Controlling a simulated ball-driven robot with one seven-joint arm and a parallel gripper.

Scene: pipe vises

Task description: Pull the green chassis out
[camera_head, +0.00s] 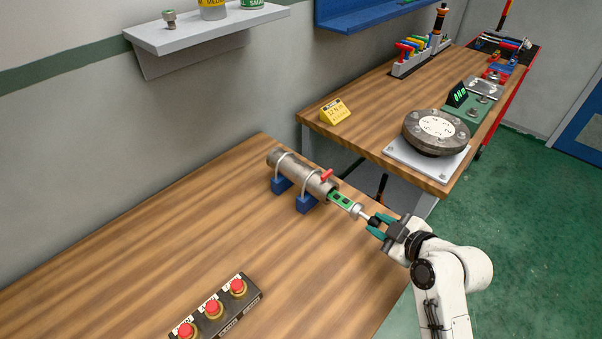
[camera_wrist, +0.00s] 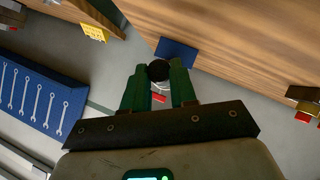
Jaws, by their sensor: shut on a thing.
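A grey metal pipe (camera_head: 300,171) lies strapped on two blue vise blocks (camera_head: 306,204) on the wooden bench. The green chassis (camera_head: 341,200) sticks partly out of the pipe's right end; its inner part is hidden. A light metal piece and thin rod (camera_head: 360,213) lead from it to a black knob. My gripper (camera_head: 377,224), with teal fingers, is shut on the black knob, in line with the pipe. In the wrist view, the knob (camera_wrist: 159,70) sits between the fingertips and hides most of the rod. A red handle (camera_head: 327,175) stands at the pipe's open end.
A box with several red buttons (camera_head: 214,308) sits at the bench's front. A second bench (camera_head: 360,140) behind carries a yellow sign (camera_head: 334,111) and a round flange on a plate (camera_head: 400,151). A shelf (camera_head: 205,30) hangs on the wall. The floor at right is open.

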